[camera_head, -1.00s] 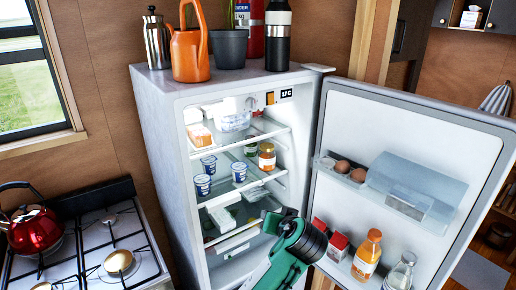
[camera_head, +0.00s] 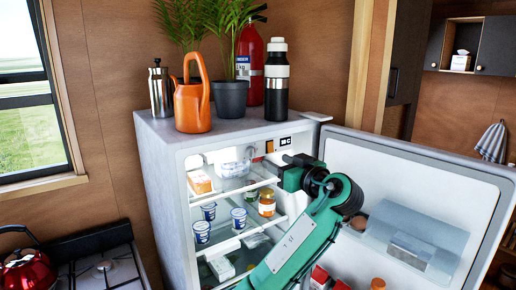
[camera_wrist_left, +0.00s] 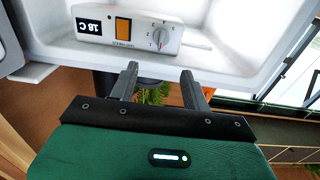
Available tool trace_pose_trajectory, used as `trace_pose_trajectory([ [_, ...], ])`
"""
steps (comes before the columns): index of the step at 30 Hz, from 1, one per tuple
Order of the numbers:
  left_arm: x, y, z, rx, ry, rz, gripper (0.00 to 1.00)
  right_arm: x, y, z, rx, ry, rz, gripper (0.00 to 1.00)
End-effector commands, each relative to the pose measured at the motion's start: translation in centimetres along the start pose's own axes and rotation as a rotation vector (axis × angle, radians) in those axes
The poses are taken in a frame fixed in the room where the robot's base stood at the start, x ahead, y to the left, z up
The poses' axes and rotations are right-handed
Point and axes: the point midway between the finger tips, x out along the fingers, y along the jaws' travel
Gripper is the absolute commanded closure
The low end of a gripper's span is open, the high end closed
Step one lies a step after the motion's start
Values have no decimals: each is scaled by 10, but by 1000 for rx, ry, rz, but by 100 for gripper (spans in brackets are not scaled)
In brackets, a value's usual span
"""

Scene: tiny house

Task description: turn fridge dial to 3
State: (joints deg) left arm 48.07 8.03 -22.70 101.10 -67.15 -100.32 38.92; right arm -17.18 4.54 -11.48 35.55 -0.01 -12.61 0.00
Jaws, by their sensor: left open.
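The fridge (camera_head: 165,165) stands open, with a control panel (camera_wrist_left: 115,33) under its top that carries a display reading 18 C and an orange switch. The dial (camera_wrist_left: 160,37) is a small white knob with a red mark at the panel's end, in plain sight in the left wrist view. Its set number is too small to read. My left gripper (camera_wrist_left: 160,74) is open and empty, its two fingers apart and pointing toward the dial, with a gap between. In the head view the left gripper (camera_head: 286,162) is at the panel, inside the fridge's upper front. My right gripper is not seen.
The fridge door (camera_head: 410,160) is swung out to the right, beside my left arm. Shelves below hold yogurt cups (camera_head: 239,218) and a jar (camera_head: 267,205). An orange watering can (camera_head: 192,105), plant pot (camera_head: 231,99) and bottles stand on top. A stove (camera_head: 100,265) is at left.

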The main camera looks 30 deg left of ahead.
Motion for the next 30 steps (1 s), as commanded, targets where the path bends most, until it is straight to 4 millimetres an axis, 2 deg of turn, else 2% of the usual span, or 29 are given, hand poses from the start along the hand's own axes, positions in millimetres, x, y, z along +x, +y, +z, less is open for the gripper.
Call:
trace_pose_trajectory([
  [1,13,-1,-6,4,3,-5,52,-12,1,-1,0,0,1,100],
  [6,50,-2,-6,4,1,-4,52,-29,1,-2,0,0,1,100],
  [13,87,0,-4,3,0,-1,52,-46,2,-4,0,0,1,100],
  [18,99,0,-1,1,0,0,52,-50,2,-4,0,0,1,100],
  [27,101,0,0,1,-1,1,52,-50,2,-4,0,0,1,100],
  [30,101,0,0,1,-1,1,70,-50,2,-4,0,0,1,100],
])
